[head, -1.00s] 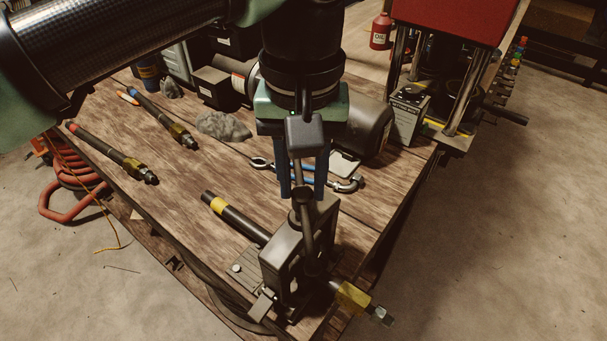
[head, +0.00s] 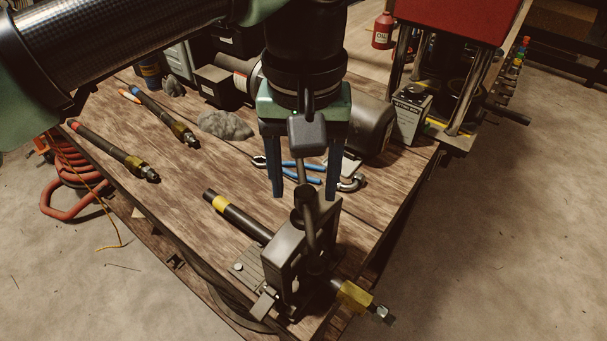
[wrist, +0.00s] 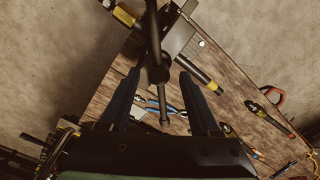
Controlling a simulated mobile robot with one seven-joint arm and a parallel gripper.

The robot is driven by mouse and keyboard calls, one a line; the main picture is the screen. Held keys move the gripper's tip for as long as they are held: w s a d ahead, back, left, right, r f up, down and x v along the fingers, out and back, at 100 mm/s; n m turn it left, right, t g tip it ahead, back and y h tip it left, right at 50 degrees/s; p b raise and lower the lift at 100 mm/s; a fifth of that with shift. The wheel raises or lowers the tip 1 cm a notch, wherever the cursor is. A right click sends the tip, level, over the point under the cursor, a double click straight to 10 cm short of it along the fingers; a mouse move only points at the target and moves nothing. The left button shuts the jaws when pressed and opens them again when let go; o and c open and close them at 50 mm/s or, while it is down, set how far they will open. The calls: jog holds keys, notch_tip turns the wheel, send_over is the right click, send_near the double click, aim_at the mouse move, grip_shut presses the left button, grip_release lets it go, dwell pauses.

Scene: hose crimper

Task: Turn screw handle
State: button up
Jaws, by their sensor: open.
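The screw handle (head: 302,172) is a dark bar through a round hub on top of the black clamp (head: 290,262) at the table's near end. My gripper (head: 304,194) is open and empty, pointing down, with one blue finger at each side of the handle in the picture. In the wrist view the handle (wrist: 165,108) runs between the two spread fingers (wrist: 158,75), with its hub near fingertip level. Neither finger visibly touches it. The clamp sits around a black hose (head: 240,220) with a yellow band.
The hose's brass fitting (head: 354,296) sticks out past the clamp. Blue-handled pliers (head: 300,166) lie behind the clamp. Two more hoses (head: 110,148) and a grey rock (head: 224,125) lie at the left. A red-topped press (head: 450,20) stands at the back right.

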notch_tip(320, 180, up, 13)
dwell(0.4)
